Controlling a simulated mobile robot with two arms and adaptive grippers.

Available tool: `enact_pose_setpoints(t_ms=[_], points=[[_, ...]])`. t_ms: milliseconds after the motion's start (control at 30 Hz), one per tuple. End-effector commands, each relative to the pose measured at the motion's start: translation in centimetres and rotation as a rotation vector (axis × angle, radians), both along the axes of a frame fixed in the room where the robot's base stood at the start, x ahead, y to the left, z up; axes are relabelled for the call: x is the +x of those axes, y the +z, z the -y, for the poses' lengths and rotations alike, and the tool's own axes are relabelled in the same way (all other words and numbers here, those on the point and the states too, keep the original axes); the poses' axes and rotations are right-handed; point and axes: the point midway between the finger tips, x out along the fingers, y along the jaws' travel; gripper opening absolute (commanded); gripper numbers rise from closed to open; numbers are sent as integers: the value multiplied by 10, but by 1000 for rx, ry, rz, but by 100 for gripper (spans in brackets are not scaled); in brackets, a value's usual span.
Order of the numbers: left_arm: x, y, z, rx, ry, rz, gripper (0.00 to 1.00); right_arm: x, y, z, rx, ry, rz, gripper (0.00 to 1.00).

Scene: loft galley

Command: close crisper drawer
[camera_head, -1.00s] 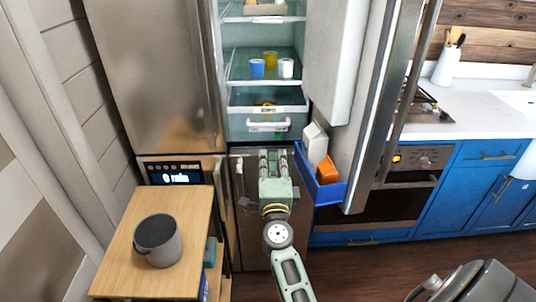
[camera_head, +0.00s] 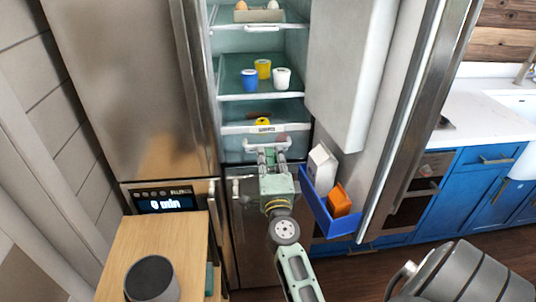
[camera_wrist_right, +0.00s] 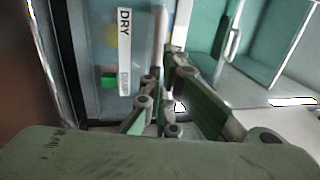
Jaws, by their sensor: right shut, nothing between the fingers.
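The crisper drawer (camera_head: 236,148) is the pale translucent bin low in the open fridge. It has a white handle (camera_head: 250,145) and a label on its front edge, and a yellow item (camera_head: 263,122) shows at its top. How far it stands out is hard to tell. My right gripper (camera_head: 272,154) is shut and empty, its fingertips at the drawer front by the handle, partly hiding it. Contact is unclear. In the right wrist view, the fingers (camera_wrist_right: 160,92) are beside a translucent front (camera_wrist_right: 98,45) with a "DRY" label. My left gripper is out of view.
The open fridge door stands right, its blue bin (camera_head: 318,208) holding a white carton (camera_head: 320,168) and an orange box (camera_head: 339,200) close to my right arm. Cups (camera_head: 264,68) stand on the shelf above. A wooden cart (camera_head: 160,240) with a grey pot (camera_head: 151,280) is at left.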

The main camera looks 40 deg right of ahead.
Motion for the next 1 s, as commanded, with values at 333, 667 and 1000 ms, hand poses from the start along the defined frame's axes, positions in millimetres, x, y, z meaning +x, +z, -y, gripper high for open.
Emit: enact_pose_setpoints(t_ms=[333, 667, 1000], points=[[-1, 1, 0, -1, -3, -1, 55, 13, 2, 8, -1, 0, 2, 0], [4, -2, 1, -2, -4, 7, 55, 73, 1, 45, -3, -2, 3, 0], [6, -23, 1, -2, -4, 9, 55, 133, -1, 82, -1, 0, 2, 0]])
